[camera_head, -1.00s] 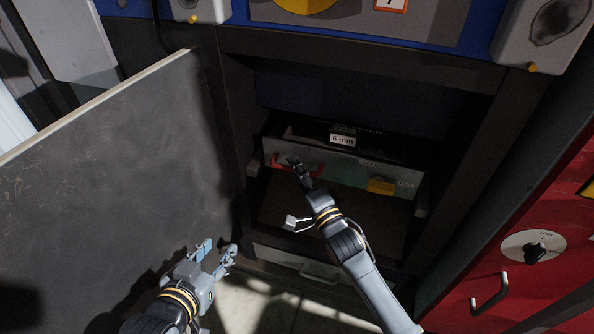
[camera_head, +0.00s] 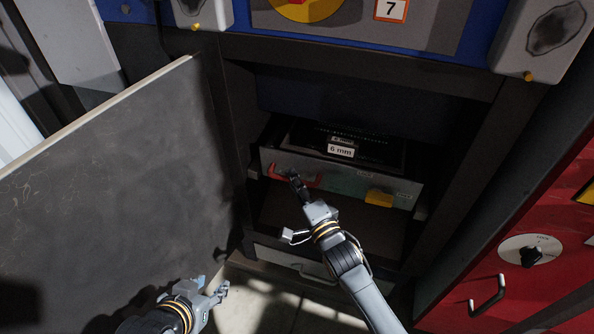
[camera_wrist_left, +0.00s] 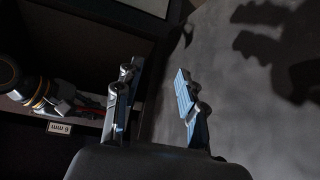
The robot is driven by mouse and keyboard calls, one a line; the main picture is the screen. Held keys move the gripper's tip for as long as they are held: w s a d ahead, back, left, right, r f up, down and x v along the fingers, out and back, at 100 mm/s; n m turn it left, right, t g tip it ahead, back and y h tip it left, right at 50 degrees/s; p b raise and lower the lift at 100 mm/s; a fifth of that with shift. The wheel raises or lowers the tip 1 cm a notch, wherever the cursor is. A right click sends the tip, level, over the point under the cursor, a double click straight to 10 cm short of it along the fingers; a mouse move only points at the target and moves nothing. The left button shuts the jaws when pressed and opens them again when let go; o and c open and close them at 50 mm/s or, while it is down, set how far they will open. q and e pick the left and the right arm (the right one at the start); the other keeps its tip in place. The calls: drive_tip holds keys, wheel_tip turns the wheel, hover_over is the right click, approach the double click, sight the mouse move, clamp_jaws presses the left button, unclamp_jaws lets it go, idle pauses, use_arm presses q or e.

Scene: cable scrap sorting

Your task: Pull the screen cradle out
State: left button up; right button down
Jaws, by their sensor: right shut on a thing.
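The screen cradle (camera_head: 347,180) is a grey-green drawer-like tray with a "6 mm" label, a red handle (camera_head: 314,182) at its left and a yellow block (camera_head: 379,198) at its right. It sits in the dark cabinet bay, its front partly forward, with a black panel with faint text visible inside. My right gripper (camera_head: 297,181) is shut on the red handle, and its fingers hide part of it. My left gripper (camera_head: 222,289) is low at the left, empty, away from the cradle. In the left wrist view its fingers (camera_wrist_left: 152,105) stand apart beside the grey door.
The open grey door (camera_head: 120,180) fills the left side. A lower drawer front with a handle (camera_head: 318,275) lies below the bay. A red cabinet (camera_head: 520,230) with a knob and handle stands at the right. Some floor is clear in front.

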use_arm(q)
drive_tip(key=s+a+g+y+p, duration=0.1)
drive_tip(key=s+a+g+p, duration=0.3)
drive_tip(key=s, duration=0.5)
wheel_tip(320, 180, down, 19)
drive_tip(key=d+g+p, duration=0.1)
drive_tip(key=p, duration=0.3)
drive_tip(key=shift+d+r+g, duration=0.15)
drive_tip(key=shift+d+g, duration=0.1)
drive_tip(key=shift+g, duration=0.15)
use_arm(e)
drive_tip(key=s+a, duration=0.4)
drive_tip(key=s, duration=0.8)
drive_tip(key=s+a, duration=0.4)
drive_tip(key=s, duration=0.9)
drive_tip(key=shift+s, duration=0.15)
drive_tip(key=shift+a+f, duration=0.1)
drive_tip(key=c, duration=1.7)
unclamp_jaws()
drive_tip(key=shift+o, duration=0.2)
